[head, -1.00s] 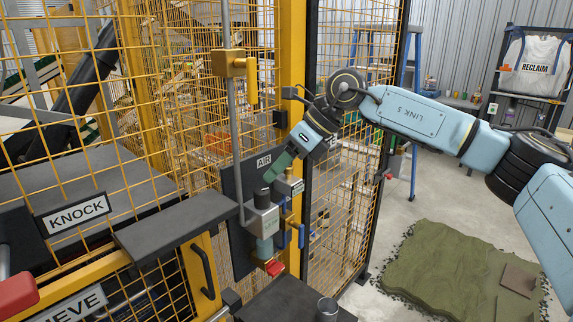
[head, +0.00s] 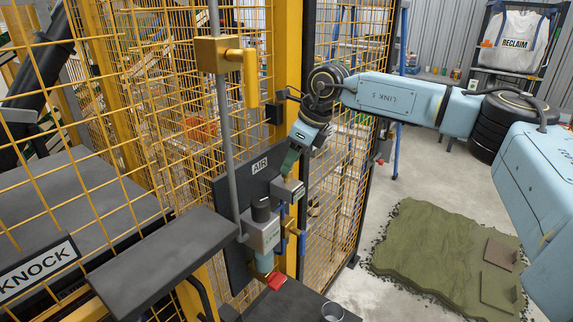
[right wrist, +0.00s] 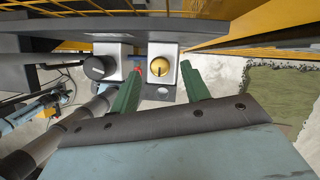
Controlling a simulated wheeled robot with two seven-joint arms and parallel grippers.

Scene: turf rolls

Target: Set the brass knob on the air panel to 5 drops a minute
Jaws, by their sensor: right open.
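The air panel (head: 232,195) is a dark plate with an AIR label, mounted at the yellow post. On it are a grey unit with a black knob (head: 261,209) and, to its right, a smaller pale block (head: 288,190). The brass knob (right wrist: 160,67) is round and sits on the pale block in the right wrist view; in the head view it is hidden by my fingers. My right gripper (head: 290,163) is just above that block, pointing down. Its green fingers are open, one on each side of the brass knob, with gaps on both sides. The knob's scale is too small to read. My left gripper is out of view.
The black knob also shows close left of my fingers in the right wrist view (right wrist: 97,67). A yellow valve handle (head: 251,78) and a grey pipe stand above the panel. Yellow mesh fencing is behind. A dark shelf (head: 165,260) juts out at left.

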